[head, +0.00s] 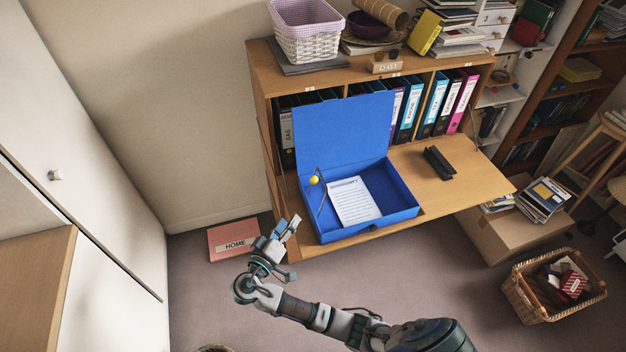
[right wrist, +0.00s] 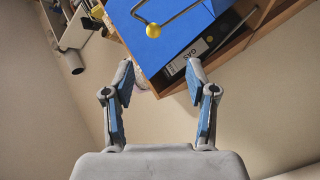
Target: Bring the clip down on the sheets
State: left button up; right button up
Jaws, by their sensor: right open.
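A blue box file (head: 400,188) lies open on the fold-down desk flap, its lid (head: 342,125) raised at the back. White printed sheets (head: 352,202) lie inside it. The wire clip (head: 321,196) with a yellow ball knob (head: 314,180) stands raised at the box's left side, clear of the sheets. In the right wrist view the knob (right wrist: 153,31) and wire (right wrist: 181,17) are ahead of the fingers, against blue. My right gripper (head: 291,250) is open and empty, left of and in front of the box, apart from the clip. My left gripper is out of view.
A black hole punch (head: 438,163) sits on the flap (head: 465,188), right of the box. Binders (head: 437,103) stand behind. A pink HOME file (head: 232,240) lies on the floor at left; a wicker basket (head: 540,310) stands at right. White cupboard doors are at far left.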

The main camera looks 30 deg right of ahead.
jog(key=r, duration=0.1)
send_near(314, 180)
jog(key=x, duration=0.7)
jog(key=f+x, duration=0.1)
jog(key=x, duration=0.2)
jog(key=shift+w+d+p, duration=0.1)
jog(key=shift+w+p, duration=0.2)
jog(key=shift+w, duration=0.1)
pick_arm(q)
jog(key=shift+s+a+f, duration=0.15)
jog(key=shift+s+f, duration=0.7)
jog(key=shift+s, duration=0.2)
pick_arm(e)
jog(key=shift+w+d+f, duration=0.1)
jog(key=shift+d, duration=0.1)
grip_shut()
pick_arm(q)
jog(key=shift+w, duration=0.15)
